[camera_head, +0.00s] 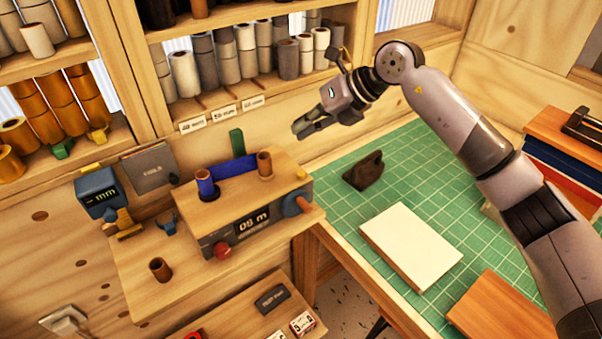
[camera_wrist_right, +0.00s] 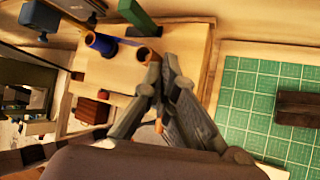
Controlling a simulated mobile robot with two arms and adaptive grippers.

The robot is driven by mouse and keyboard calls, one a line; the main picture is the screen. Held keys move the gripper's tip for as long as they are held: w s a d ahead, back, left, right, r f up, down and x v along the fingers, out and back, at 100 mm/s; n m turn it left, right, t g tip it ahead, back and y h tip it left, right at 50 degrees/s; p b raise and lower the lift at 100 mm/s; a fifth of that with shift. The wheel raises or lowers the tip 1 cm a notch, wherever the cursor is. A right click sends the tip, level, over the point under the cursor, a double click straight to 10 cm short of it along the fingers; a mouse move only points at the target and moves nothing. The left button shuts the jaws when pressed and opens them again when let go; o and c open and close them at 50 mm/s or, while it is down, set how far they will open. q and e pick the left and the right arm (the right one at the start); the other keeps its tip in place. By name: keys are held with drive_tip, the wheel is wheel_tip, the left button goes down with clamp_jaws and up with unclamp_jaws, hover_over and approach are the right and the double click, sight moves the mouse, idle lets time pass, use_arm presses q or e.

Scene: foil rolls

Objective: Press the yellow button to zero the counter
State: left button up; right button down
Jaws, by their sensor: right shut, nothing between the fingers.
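The counter (camera_head: 252,221) is a dark display reading about "06 m" on the front of a wooden-topped machine (camera_head: 225,205). A red knob (camera_head: 222,250) sits at its lower left and an orange knob (camera_head: 303,205) at its right. A small yellow piece (camera_head: 128,231) lies below a blue "mm" box (camera_head: 97,193) to the left. My right gripper (camera_head: 303,126) is shut and empty, above and behind the machine's right side. Its fingers also show in the right wrist view (camera_wrist_right: 164,70). My left gripper is not in view.
A blue roll (camera_head: 206,184) and a brown tube (camera_head: 264,163) stand on the machine. A green cutting mat (camera_head: 410,165) carries a dark block (camera_head: 363,171) and a pale slab (camera_head: 410,246). Shelves of rolls (camera_head: 230,55) line the back wall.

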sight(303, 171)
wheel_tip(303, 171, down, 8)
drive_tip(key=b, duration=0.4)
drive_tip(key=shift+r, duration=0.1)
idle(1.2)
drive_tip(key=shift+f+b, duration=0.4)
drive_tip(key=shift+b, duration=0.05)
drive_tip(key=shift+f+b, duration=0.4)
drive_tip(key=shift+f, duration=0.1)
idle(0.5)
drive_tip(key=shift+r, duration=0.1)
drive_tip(key=shift+r+p, duration=0.5)
drive_tip(key=shift+r, duration=0.35)
